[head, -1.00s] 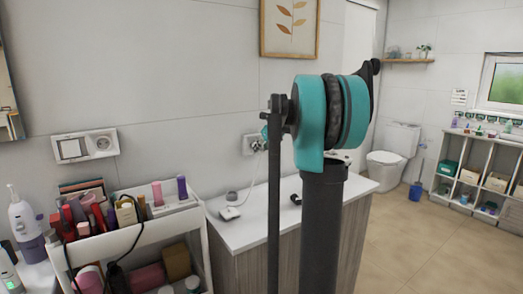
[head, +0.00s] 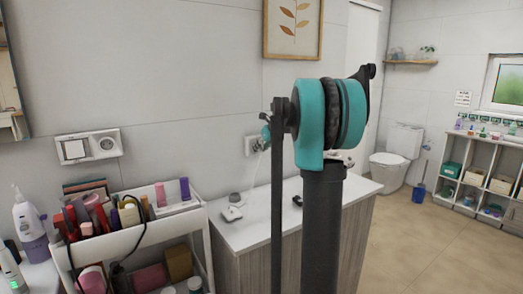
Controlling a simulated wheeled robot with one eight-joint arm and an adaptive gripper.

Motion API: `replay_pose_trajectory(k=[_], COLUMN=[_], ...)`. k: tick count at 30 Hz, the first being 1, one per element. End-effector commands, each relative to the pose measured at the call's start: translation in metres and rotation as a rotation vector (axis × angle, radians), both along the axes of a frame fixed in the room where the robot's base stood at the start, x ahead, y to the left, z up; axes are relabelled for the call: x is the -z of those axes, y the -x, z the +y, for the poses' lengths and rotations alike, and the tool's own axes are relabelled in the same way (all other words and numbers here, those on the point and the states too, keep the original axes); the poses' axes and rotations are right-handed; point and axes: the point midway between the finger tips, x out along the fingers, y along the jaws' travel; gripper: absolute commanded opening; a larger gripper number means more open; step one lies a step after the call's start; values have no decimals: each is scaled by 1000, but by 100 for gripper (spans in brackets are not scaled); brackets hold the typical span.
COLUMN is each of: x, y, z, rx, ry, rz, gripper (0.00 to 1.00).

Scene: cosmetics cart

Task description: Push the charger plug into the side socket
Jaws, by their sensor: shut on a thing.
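The side socket (head: 249,146) is a pale plate on the tiled wall above the counter, partly hidden behind my arm. My gripper (head: 262,143) shows only as a small part at the socket plate, left of my teal and black arm joint. It is shut on the charger plug, which is too small and covered to make out clearly. A thin pale cord (head: 252,178) hangs from there to the white charger base (head: 232,213) on the counter. I cannot tell whether the plug's pins are inside the socket.
A white-topped counter (head: 248,232) stands below the socket. A white cart (head: 150,226) full of cosmetics stands to its left. Another wall plate with a switch and socket (head: 90,146) is above the cart. The floor (head: 405,245) at right is clear.

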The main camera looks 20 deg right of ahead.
Motion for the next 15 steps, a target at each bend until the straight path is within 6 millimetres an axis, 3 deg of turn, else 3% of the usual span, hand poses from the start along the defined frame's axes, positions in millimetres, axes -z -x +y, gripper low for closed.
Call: replay_pose_trajectory(k=[5, 6, 11, 15], x=[0, 0, 0, 0], y=[-4, -4, -4, -4], z=[2, 2, 1, 1], rx=[0, 0, 0, 0], ry=[0, 0, 0, 0], rz=[0, 0, 0, 0], gripper=[0, 31, 50, 52])
